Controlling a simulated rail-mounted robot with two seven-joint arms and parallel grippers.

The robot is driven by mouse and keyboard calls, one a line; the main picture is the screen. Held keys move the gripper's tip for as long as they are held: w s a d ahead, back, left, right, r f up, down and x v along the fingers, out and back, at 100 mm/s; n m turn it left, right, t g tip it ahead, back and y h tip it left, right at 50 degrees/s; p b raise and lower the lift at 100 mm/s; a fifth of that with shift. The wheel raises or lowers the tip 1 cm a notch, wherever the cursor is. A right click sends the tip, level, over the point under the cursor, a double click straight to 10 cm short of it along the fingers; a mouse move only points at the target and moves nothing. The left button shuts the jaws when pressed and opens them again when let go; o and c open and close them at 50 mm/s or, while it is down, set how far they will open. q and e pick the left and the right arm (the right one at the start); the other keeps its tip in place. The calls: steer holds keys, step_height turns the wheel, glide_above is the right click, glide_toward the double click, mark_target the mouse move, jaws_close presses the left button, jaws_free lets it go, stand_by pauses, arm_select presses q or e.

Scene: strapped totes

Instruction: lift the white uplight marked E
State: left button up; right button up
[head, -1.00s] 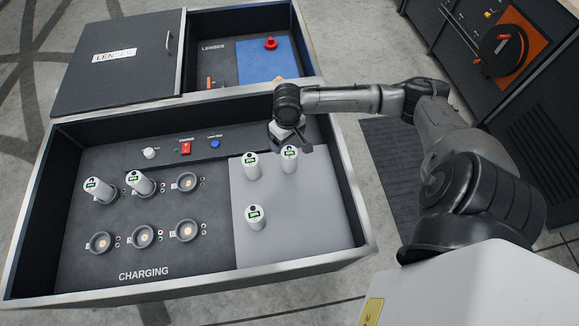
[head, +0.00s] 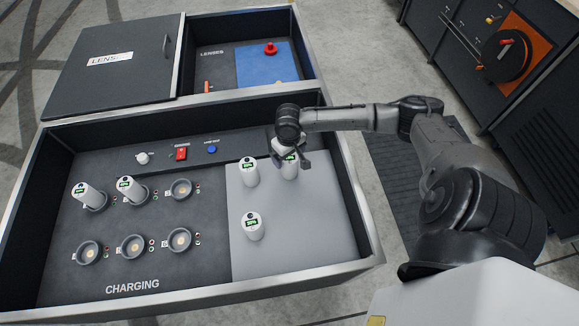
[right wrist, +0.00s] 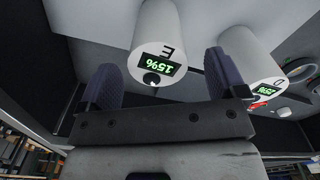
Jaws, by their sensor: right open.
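The white uplight marked E (right wrist: 158,35) shows in the right wrist view with a green 15% display, its letter upside down. In the head view the uplight (head: 289,170) stands upright at the back right of the pale grey panel (head: 310,225), its top partly hidden by my gripper. My right gripper (head: 291,158) is open at its top. In the right wrist view the fingers of this gripper (right wrist: 165,78) are spread to either side of the uplight's near end; I cannot tell whether they touch it. My left gripper is not in view.
Two more white uplights (head: 249,171) (head: 253,226) stand on the grey panel. Two others sit in charging sockets (head: 90,196) (head: 130,189) at left; several sockets are empty. The tote's walls (head: 352,190) rise close on the right. A lenses tote (head: 110,65) stands behind.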

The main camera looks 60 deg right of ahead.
steer(key=f+b, duration=0.3)
steer(key=f, duration=0.2)
steer(key=shift+s, duration=0.2)
steer(key=shift+c, duration=0.5)
steer(key=c, duration=1.3)
steer(key=shift+o, duration=0.2)
steer(key=shift+r, duration=0.15)
